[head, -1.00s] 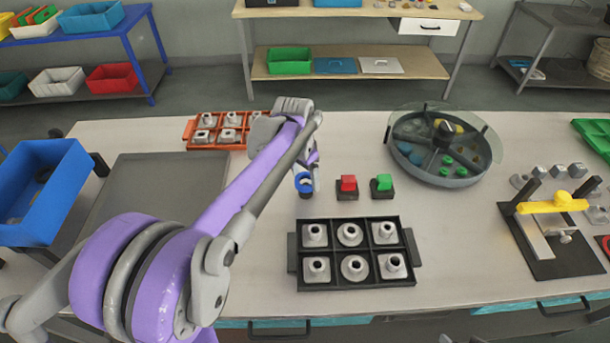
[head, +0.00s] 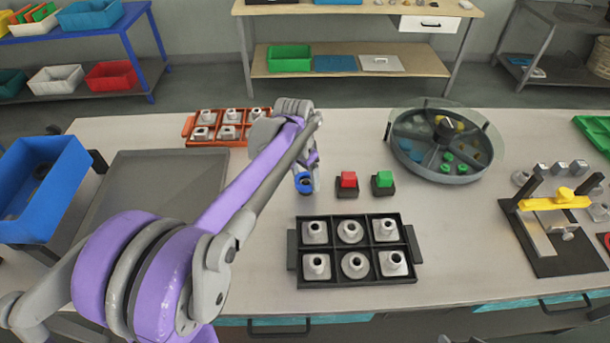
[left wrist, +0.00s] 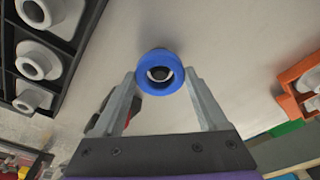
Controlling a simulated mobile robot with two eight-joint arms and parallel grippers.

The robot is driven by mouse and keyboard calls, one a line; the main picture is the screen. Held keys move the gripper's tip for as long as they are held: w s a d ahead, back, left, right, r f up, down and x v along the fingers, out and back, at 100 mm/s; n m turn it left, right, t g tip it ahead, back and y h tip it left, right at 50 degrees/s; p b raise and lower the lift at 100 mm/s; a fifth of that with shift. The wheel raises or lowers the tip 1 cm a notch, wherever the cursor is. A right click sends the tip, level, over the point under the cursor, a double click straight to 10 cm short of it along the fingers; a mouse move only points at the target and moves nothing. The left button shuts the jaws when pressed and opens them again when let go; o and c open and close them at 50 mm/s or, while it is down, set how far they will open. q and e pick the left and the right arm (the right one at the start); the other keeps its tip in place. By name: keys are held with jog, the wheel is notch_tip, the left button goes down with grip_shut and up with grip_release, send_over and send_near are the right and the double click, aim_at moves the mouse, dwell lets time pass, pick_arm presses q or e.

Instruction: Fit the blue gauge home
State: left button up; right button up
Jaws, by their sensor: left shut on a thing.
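The blue gauge (head: 304,187) is a short blue ring with a dark hole. My left gripper (head: 311,176) is shut on it and holds it near the middle of the bench, behind the black tray. In the left wrist view the blue gauge (left wrist: 160,86) sits between the two fingertips, with its round opening facing the camera. The black tray (head: 357,283) holds several grey parts with round holes, some on square bases and some on round ones. An orange tray (head: 187,129) at the back left holds similar grey parts. My right gripper is not in view.
A yellow-handled clamp fixture (head: 556,204) is at right, a blue bin (head: 45,190) at left.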

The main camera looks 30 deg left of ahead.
pick_arm(q)
jog(key=shift+f+b, duration=0.45)
jog(key=shift+f, duration=0.45)
dwell(3.0)
jog(key=o, duration=1.6)
jog(key=shift+c, duration=0.2)
notch_tip(320, 180, up, 11)
jog(key=s, duration=0.1)
jog(key=shift+s+a+f+p, duration=0.15)
jog(key=shift+s+a+p, duration=0.05)
jog(key=shift+s+p, duration=0.15)
